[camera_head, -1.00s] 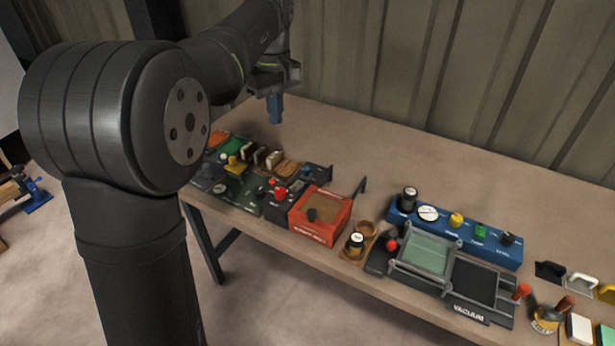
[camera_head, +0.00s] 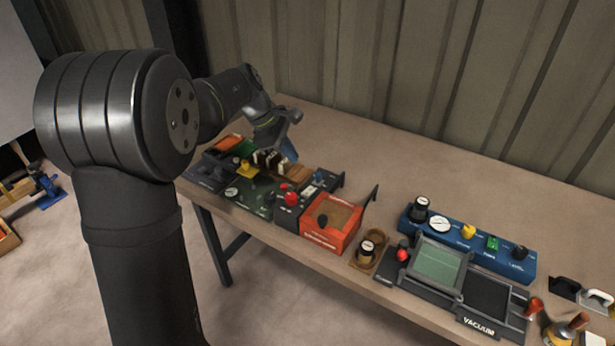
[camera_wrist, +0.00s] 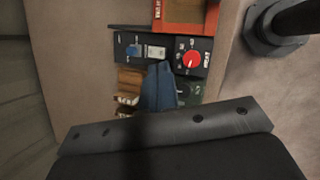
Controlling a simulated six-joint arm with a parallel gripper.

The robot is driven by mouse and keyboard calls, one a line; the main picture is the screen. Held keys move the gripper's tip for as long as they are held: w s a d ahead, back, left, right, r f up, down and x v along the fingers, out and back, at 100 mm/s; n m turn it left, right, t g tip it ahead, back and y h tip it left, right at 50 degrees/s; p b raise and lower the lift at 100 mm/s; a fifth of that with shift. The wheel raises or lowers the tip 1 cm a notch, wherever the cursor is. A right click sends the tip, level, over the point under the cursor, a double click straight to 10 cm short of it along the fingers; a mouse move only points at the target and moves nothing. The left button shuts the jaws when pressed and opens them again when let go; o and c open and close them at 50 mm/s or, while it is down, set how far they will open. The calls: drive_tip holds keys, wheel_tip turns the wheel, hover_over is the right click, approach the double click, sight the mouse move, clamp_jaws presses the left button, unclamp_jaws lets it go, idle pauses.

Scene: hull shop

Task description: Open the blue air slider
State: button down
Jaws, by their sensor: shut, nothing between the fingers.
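The black panel (camera_wrist: 175,46) shows in the wrist view with a small blue slider (camera_wrist: 133,51) at its left end. A pale plate (camera_wrist: 155,52) and a red knob (camera_wrist: 192,58) sit to the slider's right. In the head view the panel (camera_head: 292,212) stands left of the orange box, with the blue slider (camera_head: 319,176) small near its back end. My gripper (camera_wrist: 160,66) has blue fingers, shut and empty. In the wrist view its tips lie just below the pale plate, right of the slider, apparently above the panel. I see no contact with the slider.
An orange box (camera_head: 331,222) adjoins the panel. Brown blocks (camera_wrist: 130,86) and a green panel (camera_head: 251,196) lie on its other side. A dark hook (camera_head: 370,198) rises behind the orange box. The table behind is clear up to the corrugated wall.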

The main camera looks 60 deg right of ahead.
drive_tip(key=w+a+f+n+h, duration=0.1)
drive_tip(key=w+f+n+h, duration=0.3)
drive_tip(key=f+n, duration=0.3)
drive_tip(key=shift+w+n, duration=0.75)
drive_tip(key=shift+n, duration=0.45)
drive_tip(key=shift+f, duration=0.1)
approach(314, 180)
drive_tip(key=f, duration=0.1)
drive_tip(key=a, duration=0.1)
drive_tip(key=f, duration=0.1)
drive_tip(key=shift+s+a+f, duration=0.3)
drive_tip(key=shift+s+f, duration=0.05)
drive_tip(key=d, duration=0.1)
drive_tip(key=s+d, duration=0.1)
drive_tip(key=d, duration=0.1)
drive_tip(key=shift+s+d+f, duration=0.1)
drive_tip(key=shift+s+f, duration=0.15)
drive_tip(key=shift+f, duration=0.1)
drive_tip(key=shift+s+d, duration=0.25)
drive_tip(key=shift+d, duration=0.25)
drive_tip(key=shift+d, duration=2)
